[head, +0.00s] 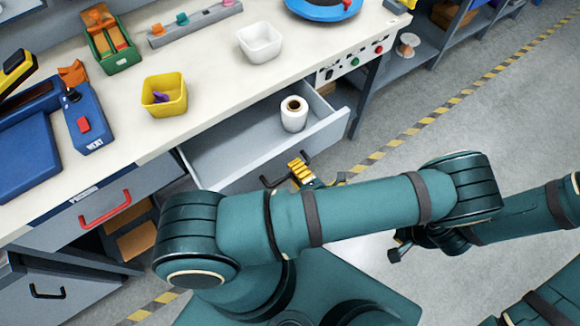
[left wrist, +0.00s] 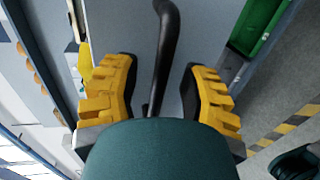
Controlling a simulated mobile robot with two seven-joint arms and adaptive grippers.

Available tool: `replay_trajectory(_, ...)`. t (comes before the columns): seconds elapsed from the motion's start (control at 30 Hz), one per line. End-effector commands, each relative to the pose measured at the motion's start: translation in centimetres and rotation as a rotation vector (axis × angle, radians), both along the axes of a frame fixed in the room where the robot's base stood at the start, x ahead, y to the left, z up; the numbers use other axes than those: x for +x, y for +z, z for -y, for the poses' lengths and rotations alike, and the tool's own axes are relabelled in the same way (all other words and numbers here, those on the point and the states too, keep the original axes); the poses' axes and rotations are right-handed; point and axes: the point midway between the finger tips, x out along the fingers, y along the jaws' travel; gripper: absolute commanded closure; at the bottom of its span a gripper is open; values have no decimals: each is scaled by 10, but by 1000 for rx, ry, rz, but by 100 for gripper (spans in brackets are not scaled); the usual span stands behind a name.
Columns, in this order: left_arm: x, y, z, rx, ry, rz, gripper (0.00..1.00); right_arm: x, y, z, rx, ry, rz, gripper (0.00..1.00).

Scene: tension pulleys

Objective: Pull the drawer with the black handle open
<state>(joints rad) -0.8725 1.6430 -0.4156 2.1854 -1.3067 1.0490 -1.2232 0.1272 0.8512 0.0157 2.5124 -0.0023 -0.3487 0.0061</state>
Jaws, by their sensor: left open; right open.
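The grey drawer (head: 230,145) with the black handle (head: 268,183) stands pulled out from the workbench, its inside open to view. A white roll (head: 294,115) stands in it. My left gripper (head: 302,172) is at the drawer front by the handle, its yellow fingers partly hidden by my arm. In the left wrist view, the black handle (left wrist: 166,50) lies between the open yellow fingers, with a gap on each side. My right gripper (head: 398,247) is small and dark at the right, away from the drawer; its fingers are hard to make out.
Another drawer with a red handle (head: 105,208) is to the left, shut. The benchtop holds a yellow bin (head: 165,97), a white bin (head: 260,45) and a blue device (head: 85,115). Clear floor with a striped line (head: 405,135) lies right of the drawer.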

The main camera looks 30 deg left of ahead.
Motion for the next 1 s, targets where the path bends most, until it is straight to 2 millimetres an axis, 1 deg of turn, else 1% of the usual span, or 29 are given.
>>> replay_trajectory(0.4,1,-1,-1,0,-2,0,57,-1,-1,0,0,0,-1,61)
replay_trajectory(0.47,1,-1,-1,0,-1,0,78,0,-1,0,0,0,-1,61)
replay_trajectory(0.5,1,-1,-1,0,-1,0,92,0,-1,0,0,0,-1,61)
replay_trajectory(0.53,1,-1,-1,0,-1,0,100,0,-1,0,0,0,-1,61)
replay_trajectory(0.7,1,-1,0,0,-1,0,100,0,-1,0,0,0,-1,61)
replay_trajectory(0.77,0,-1,3,-1,-2,0,100,0,0,0,0,0,-1,61)
replay_trajectory(1.0,-16,-2,42,-5,-3,0,100,0,0,0,0,0,0,61)
